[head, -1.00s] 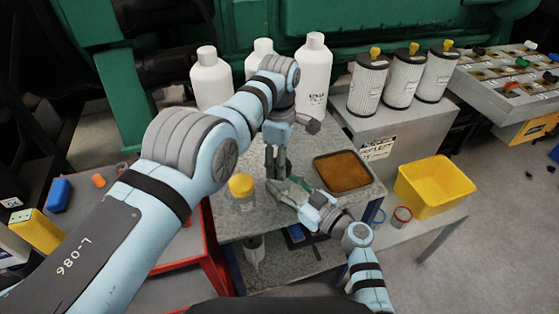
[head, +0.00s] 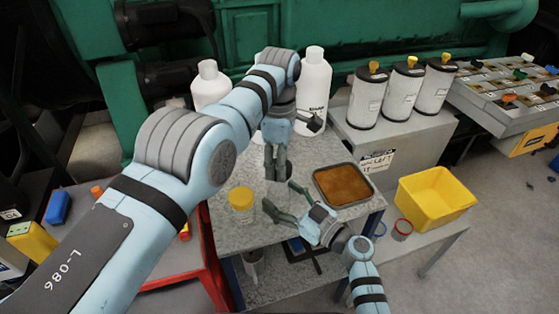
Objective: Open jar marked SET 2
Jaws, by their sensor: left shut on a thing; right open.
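A small jar with a yellow lid (head: 241,199) stands upright on the grey bench. I cannot read any marking on it, so I cannot tell whether it is the SET 2 jar. My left gripper (head: 277,174) points down to the right of this jar, apart from it. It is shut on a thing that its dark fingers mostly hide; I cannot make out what. My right gripper (head: 281,198) is open and empty, its fingers spread just below the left gripper and to the right of the yellow-lidded jar.
A tray (head: 319,183) with a brown surface lies right of the grippers. White bottles (head: 314,85) stand behind, near green machinery. Filters with yellow tops (head: 402,95) stand on a grey block. A yellow bin (head: 434,198) sits at the right. A red stand (head: 205,262) is at the left.

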